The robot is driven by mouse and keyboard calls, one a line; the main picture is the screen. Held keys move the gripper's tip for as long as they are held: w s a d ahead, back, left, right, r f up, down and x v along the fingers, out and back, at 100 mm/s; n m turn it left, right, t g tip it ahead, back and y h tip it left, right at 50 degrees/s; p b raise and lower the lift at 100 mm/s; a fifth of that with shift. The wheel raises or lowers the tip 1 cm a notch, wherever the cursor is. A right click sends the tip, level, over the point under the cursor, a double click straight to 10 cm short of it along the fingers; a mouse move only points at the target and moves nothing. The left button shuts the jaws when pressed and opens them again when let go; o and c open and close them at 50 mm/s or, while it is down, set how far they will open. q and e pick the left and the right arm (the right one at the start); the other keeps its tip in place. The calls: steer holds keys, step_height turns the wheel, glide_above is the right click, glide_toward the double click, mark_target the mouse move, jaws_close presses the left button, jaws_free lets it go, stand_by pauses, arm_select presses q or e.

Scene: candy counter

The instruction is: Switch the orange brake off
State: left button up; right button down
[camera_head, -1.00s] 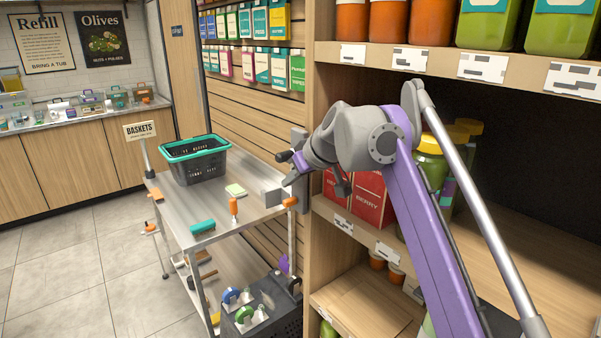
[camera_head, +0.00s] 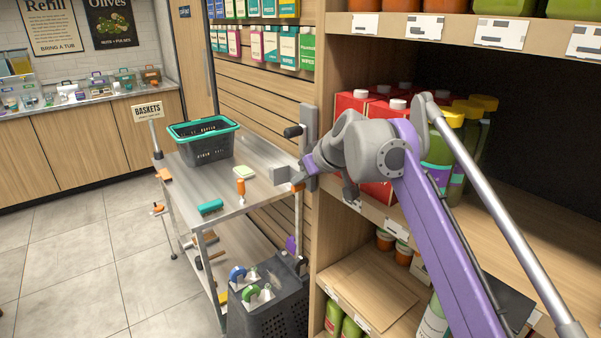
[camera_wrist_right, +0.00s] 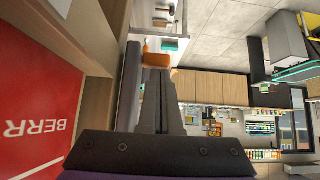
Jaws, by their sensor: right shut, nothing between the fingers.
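An orange piece (camera_head: 298,187), which looks like the brake handle, sits at the near right corner of the metal cart (camera_head: 262,209). In the right wrist view the orange piece (camera_wrist_right: 157,61) lies just beyond my fingertips, near the wooden shelf side. I cannot tell whether they touch. My right gripper (camera_head: 283,174) is shut and empty, held over the cart's right end beside the shelf post. In the wrist view its grey fingers (camera_wrist_right: 155,75) are together. The brake's on or off position cannot be read. My left gripper is not in view.
A dark basket with a teal rim (camera_head: 206,151), an orange-topped item (camera_head: 240,186) and a teal brush (camera_head: 210,207) stand on the cart. A black crate (camera_head: 268,304) stands below.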

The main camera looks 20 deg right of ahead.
steer(key=shift+s+f, duration=0.1)
steer(key=shift+f, duration=0.1)
steer(key=s+d+r+p, duration=0.2)
steer(key=s+r+p, duration=0.3)
steer(key=r, duration=0.6)
steer(key=shift+s+d+r, duration=0.2)
steer(key=shift+s+r, duration=0.05)
steer(key=shift+s, duration=0.5)
steer(key=s+a+f+m+g+h+p, duration=0.1)
steer(key=s+f+m, duration=0.1)
steer(key=s+f, duration=1.2)
steer(key=s+a+f+m+g+h+p, duration=0.1)
steer(key=s+f+m+g+h+p, duration=0.1)
steer(key=s+f, duration=1.2)
step_height(320, 180, down, 6)
steer(key=shift+s+a+f+p, duration=0.15)
steer(key=shift+s+f+p, duration=0.05)
steer(key=shift+p, duration=0.1)
